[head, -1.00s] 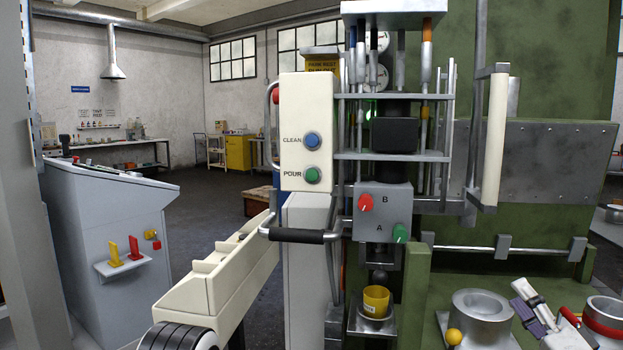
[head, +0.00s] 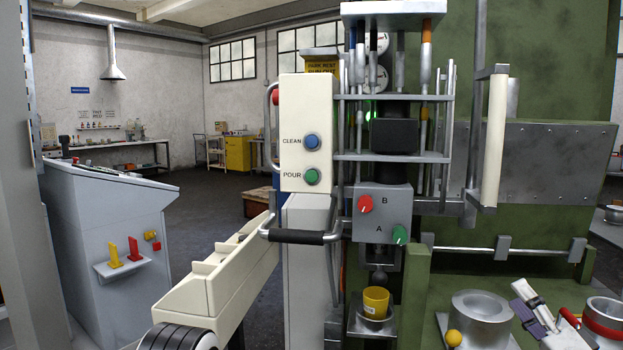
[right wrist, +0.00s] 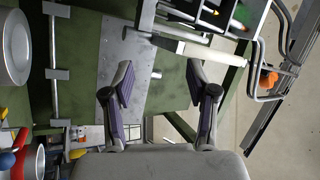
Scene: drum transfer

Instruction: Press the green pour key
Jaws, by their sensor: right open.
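The green pour key (head: 311,177) is a round button low on a cream control box (head: 291,110), beside the label POUR. A blue button (head: 311,142) labelled CLEAN sits just above it. Nothing covers the green key, and no gripper touches it. My right gripper (head: 535,308) is at the lower right of the head view, well right of and below the key. In the right wrist view my right gripper (right wrist: 159,76) has its two purple-padded fingers apart with nothing held between them. The key cannot be made out in that view. My left gripper does not show.
A metal handle with a black grip (head: 297,237) juts out below the control box. A grey block (head: 382,212) with red and green knobs stands right of it, above a yellow cup (head: 376,302). Metal rings (head: 482,318) and a cream vertical bar (head: 494,140) are farther right.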

